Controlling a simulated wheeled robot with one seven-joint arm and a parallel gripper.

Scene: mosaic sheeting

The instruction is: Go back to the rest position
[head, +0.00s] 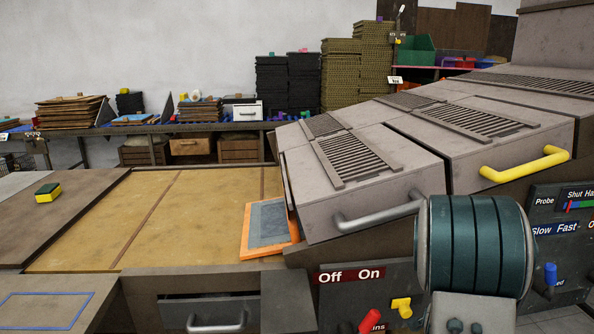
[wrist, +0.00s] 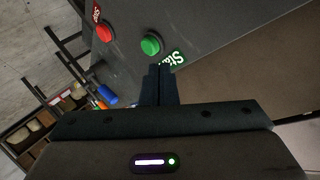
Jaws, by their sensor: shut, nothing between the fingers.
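My gripper (wrist: 159,72) shows in the wrist view, with its two dark fingers together and nothing between them. The fingertips appear close to a green button (wrist: 150,44) on a dark panel (wrist: 200,28), next to a green label (wrist: 172,58) partly hidden by the fingers. Whether they touch the button cannot be told. A red button (wrist: 105,32) sits to the left on the same panel. I cannot make out my gripper in the head view.
In the head view, a sloped grey machine has a grey handle (head: 375,215) and a yellow handle (head: 525,164). An orange-framed sheet (head: 268,223) lies left of it on a tan worktop (head: 150,215). A green-and-yellow sponge (head: 47,193) lies farther left. Most of the worktop is clear.

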